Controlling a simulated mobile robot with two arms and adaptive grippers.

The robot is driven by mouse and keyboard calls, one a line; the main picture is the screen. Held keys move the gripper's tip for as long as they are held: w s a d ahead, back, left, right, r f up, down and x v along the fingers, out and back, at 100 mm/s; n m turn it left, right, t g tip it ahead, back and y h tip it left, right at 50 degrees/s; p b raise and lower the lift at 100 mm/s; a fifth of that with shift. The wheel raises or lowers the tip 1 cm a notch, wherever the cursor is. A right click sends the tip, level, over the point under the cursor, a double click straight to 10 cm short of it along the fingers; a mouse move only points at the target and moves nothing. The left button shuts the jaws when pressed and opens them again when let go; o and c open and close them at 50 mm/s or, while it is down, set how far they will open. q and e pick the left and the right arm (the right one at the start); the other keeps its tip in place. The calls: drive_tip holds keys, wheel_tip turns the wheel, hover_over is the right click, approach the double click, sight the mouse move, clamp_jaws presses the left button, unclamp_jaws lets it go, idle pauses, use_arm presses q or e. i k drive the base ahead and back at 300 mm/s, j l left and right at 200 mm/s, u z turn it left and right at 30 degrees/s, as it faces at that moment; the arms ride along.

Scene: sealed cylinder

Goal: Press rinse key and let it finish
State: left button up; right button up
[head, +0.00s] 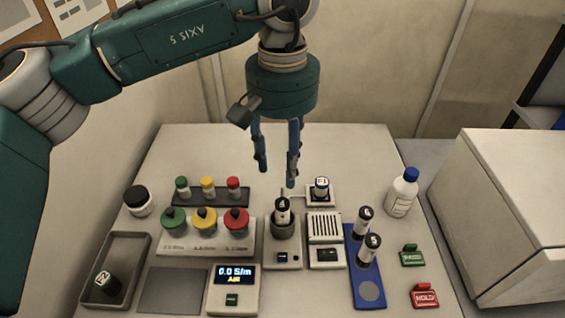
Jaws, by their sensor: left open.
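My left gripper (277,166) is open and empty, pointing down above the back of the bench. A sealed cylinder (282,211) stands upright in a grey holder (283,240) in front of and below the fingertips. Small keys (282,257) sit at that holder's front. A white slotted unit (324,226) beside it has a dark key (327,255) at its front. Key labels are too small to read, so I cannot tell which is rinse. My right gripper is not in view.
Bottles with green, yellow and red tops (204,222) stand at left. Two cylinders (367,240) stand on a blue rack. A blue-capped bottle (402,193), green block (412,256) and red HOLD block (425,296) are right.

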sight(281, 257)
drive_tip(key=k, duration=2)
